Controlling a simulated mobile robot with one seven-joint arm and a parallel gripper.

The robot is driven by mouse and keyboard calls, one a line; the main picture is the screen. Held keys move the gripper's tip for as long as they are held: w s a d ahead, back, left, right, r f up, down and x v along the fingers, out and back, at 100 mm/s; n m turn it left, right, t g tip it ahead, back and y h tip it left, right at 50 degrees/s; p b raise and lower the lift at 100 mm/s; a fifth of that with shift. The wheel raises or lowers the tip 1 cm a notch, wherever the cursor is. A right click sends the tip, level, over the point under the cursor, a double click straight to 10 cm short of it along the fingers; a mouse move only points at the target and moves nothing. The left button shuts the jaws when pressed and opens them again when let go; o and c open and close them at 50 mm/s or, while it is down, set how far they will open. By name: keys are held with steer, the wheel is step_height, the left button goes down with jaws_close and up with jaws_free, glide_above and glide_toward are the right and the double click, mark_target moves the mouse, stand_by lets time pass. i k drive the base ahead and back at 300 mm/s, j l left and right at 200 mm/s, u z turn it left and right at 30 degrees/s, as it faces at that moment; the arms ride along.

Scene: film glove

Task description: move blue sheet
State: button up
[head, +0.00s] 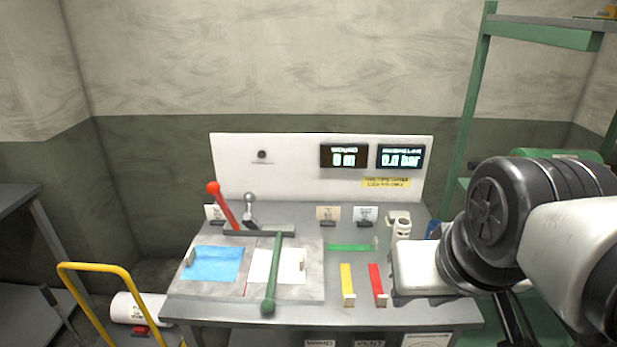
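The blue sheet (212,264) lies flat on the left part of a grey plate (312,288) on the workbench. A small tan block or tab stands at its left edge. A white sheet (275,266) lies to its right, partly crossed by a green-handled lever (272,272). My arm is at the right, well away from the blue sheet. Thin dark parts, perhaps my gripper (513,320), show below it at the lower edge. Whether they are open or shut is unclear. I see nothing held.
A red-handled lever (223,205) rises behind the sheets. Green, yellow (347,284) and red (376,284) strips lie to the right. Two displays (371,156) are on the white back panel. A yellow rail (95,266) stands front left; green shelving (474,110) is at the right.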

mark_target(222, 264)
steer(key=i+j+z, duration=0.15)
steer(key=j, duration=0.95)
steer(key=i+j+z, duration=0.1)
steer(key=j, duration=1.05)
steer(key=i+j+z, duration=0.15)
steer(key=j, duration=0.95)
steer(key=k, duration=0.05)
